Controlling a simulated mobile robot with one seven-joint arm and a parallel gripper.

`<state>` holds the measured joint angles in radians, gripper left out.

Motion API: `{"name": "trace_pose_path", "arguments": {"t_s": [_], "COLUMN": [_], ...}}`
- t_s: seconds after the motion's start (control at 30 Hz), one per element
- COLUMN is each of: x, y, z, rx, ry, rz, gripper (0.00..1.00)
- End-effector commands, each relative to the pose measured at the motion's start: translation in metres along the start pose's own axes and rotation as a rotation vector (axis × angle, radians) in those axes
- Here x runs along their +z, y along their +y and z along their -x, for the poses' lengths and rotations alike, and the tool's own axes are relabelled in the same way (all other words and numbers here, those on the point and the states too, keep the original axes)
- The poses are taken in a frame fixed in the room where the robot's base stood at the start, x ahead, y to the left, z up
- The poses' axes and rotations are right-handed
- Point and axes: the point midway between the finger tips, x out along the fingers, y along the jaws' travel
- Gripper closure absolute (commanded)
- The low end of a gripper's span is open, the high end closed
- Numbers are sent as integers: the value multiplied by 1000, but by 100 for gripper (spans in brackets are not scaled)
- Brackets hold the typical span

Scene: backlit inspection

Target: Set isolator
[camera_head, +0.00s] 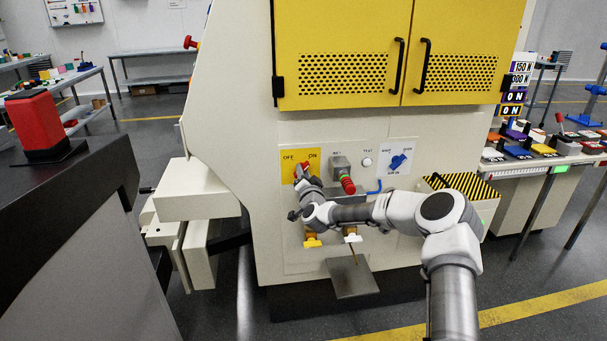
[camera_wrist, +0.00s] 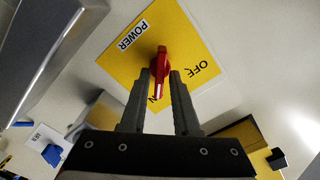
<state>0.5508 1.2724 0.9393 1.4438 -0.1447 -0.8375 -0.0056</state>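The isolator is a red rotary handle (camera_wrist: 161,63) on a yellow plate (camera_wrist: 131,68) marked POWER, OFF and ON. In the wrist view, the handle's white line points down to the partly hidden ON mark, away from OFF at the right. My gripper (camera_wrist: 161,75) has one finger on each side of the handle, with its tips close against it. In the head view, my gripper (camera_head: 303,182) reaches up to the lower part of the yellow plate (camera_head: 286,169) and partly covers the red handle (camera_head: 303,167).
Right of the plate are a grey-and-red device (camera_head: 346,178), a white button (camera_head: 367,162) and a blue rotary switch (camera_head: 398,162). Below are yellow (camera_head: 312,243) and white (camera_head: 352,238) valve handles. A striped box (camera_head: 465,187) stands at the right. A metal part fills the wrist view's upper left.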

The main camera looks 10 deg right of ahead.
Motion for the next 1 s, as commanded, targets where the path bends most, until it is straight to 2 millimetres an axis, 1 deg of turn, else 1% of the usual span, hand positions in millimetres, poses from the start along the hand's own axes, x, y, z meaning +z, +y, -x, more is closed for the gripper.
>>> {"name": "trace_pose_path", "arguments": {"t_s": [0.03,0.13,0.47,0.67,0.87,1.0], "x": [0,0,0,0,0,1], "y": [0,0,0,0,-1,-2], "z": [0,0,0,0,0,0], "rx": [0,0,0,0,-2,-4], "ry": [0,0,0,1,3,3], "rz": [0,0,2,38,144,259], "gripper": [81,99,100,100,100,100]}}
